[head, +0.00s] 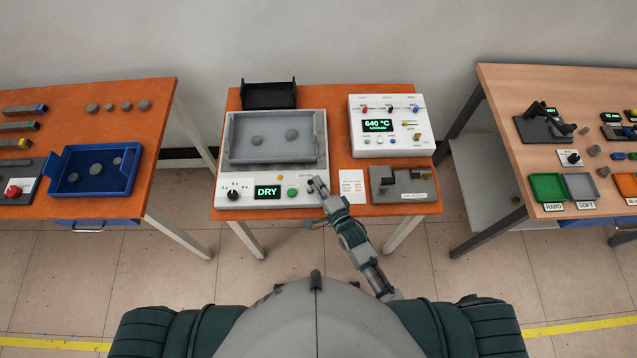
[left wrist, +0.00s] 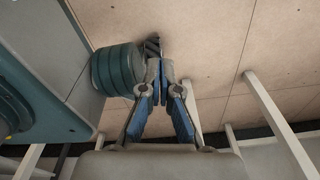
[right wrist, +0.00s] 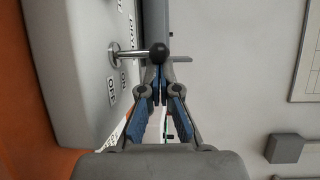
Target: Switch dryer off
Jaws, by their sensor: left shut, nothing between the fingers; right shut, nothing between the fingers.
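The dryer (head: 273,150) stands on the middle table, with a grey tray on top and a green "DRY" display (head: 268,191) on its front panel. My right gripper (head: 318,185) is shut and empty at the right end of that panel. In the right wrist view, a metal lever with a black ball end (right wrist: 158,53) sticks out from the panel beside an "OFF" label (right wrist: 111,92). The shut fingertips (right wrist: 160,72) are right by the ball; I cannot tell if they touch. My left gripper (left wrist: 160,68) is shut and empty above the floor.
The dryer panel also has a black knob (head: 233,195) and a green button (head: 292,193). A white heater unit (head: 392,141) reading 640 °C and a grey fixture block (head: 385,190) stand to the right. Tables flank both sides.

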